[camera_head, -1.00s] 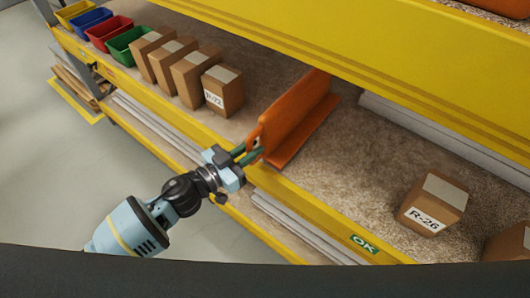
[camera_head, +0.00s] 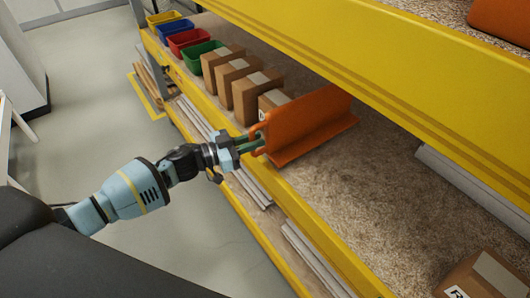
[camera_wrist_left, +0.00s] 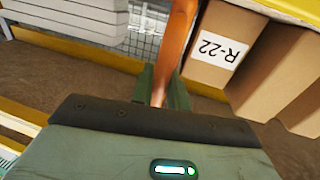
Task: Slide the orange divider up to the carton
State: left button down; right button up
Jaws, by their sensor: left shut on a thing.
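The orange divider (camera_head: 308,122) stands upright on the shelf, with its flat foot on the shelf surface. My left gripper (camera_head: 252,146) is shut on its front edge; in the left wrist view the green fingers (camera_wrist_left: 162,90) close around the orange edge (camera_wrist_left: 174,50). The carton labelled R-22 (camera_head: 271,101) is just left of the divider and partly hidden behind it. In the left wrist view the R-22 carton (camera_wrist_left: 226,48) is right of the divider, close to it; I cannot tell whether they touch. My right gripper is not in view.
More cartons (camera_head: 236,80) stand in a row left of R-22, then green (camera_head: 204,57), red, blue and yellow bins. The shelf's yellow front lip (camera_head: 322,238) runs below the gripper. Bare shelf (camera_head: 370,180) lies right of the divider. Another carton (camera_head: 484,277) sits at the lower right.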

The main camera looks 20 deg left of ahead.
pick_arm(q)
jog(key=shift+w+a, duration=0.45)
jog(key=shift+a, duration=0.15)
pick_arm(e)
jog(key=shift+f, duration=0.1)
pick_arm(q)
jog(key=c, duration=1.4)
grip_release()
jog(key=shift+c, duration=0.2)
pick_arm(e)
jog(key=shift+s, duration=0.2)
pick_arm(q)
jog(key=shift+s, duration=0.1)
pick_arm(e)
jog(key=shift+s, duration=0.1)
pick_arm(q)
jog(key=v, duration=0.7)
jog(key=shift+s+a, duration=0.2)
jog(key=shift+a, duration=0.05)
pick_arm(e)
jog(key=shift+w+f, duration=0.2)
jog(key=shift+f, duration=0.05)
